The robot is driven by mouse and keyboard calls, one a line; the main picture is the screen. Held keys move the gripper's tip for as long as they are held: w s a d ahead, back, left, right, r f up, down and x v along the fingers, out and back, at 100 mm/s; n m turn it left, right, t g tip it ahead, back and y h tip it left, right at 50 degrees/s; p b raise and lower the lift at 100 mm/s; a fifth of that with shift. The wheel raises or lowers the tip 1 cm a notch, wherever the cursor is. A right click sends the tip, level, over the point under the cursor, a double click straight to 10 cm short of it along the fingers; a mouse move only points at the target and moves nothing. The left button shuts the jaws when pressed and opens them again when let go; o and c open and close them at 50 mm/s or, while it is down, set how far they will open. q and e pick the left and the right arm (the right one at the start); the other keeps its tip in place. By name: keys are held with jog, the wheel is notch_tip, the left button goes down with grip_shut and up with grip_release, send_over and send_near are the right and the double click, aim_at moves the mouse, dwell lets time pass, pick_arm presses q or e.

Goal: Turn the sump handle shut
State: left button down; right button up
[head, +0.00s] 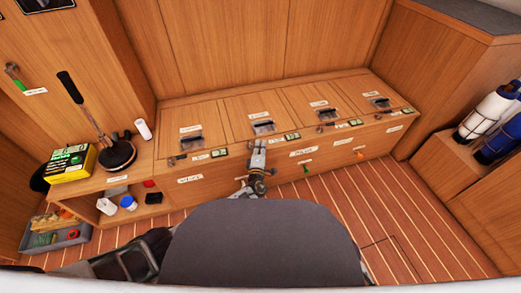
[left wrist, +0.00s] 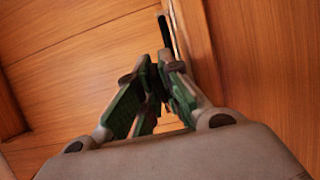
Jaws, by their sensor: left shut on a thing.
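My left gripper (head: 257,152) is at the front of the wooden bench, near its upper edge, between two of the labels. In the left wrist view its two fingers (left wrist: 160,72) are closed together on a small dark thing that they mostly hide. A thin black piece (left wrist: 163,32) shows just beyond the fingertips, beside a wooden edge. A green handle (head: 305,168) and an orange-red handle (head: 360,155) hang on the bench front to the right, apart from the gripper. The labels are too small to read, so I cannot tell which handle is the sump one. My right gripper is not in view.
The bench top has several latched lids (head: 264,127). A black plunger-like tool (head: 117,154) and a yellow box (head: 72,163) stand at the left. A grey tray (head: 62,238) is on the floor below. The striped floor (head: 400,205) is clear.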

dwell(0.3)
pick_arm(q)
jog(key=c, duration=1.8)
grip_release()
jog(key=shift+c, duration=0.2)
jog(key=s+a, duration=0.1)
jog(key=s, duration=1.1)
